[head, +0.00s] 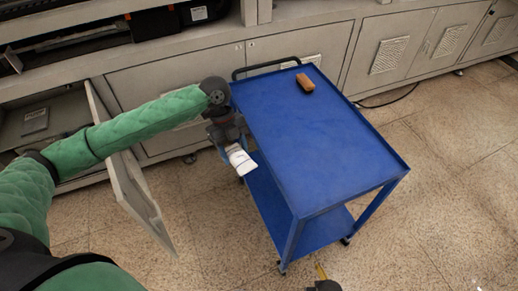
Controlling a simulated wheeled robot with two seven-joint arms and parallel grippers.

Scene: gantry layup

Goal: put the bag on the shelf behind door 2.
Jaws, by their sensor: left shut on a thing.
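My left gripper (231,145) is shut on a small white bag (241,160), holding it in the air by the left edge of the blue cart. The gripper hides part of the bag. A grey cabinet door (137,195) stands swung open at the left, beneath my left forearm. Behind it is an open cabinet bay (68,112) with a dark flat thing (35,121) inside. My arm hides part of the bay, and I cannot read a door number.
A blue cart (310,140) with a lower shelf stands right of the bag. A brown block (305,83) lies on its top near the far end. Shut grey cabinet doors (388,55) line the back. Tiled floor (440,190) is clear at right.

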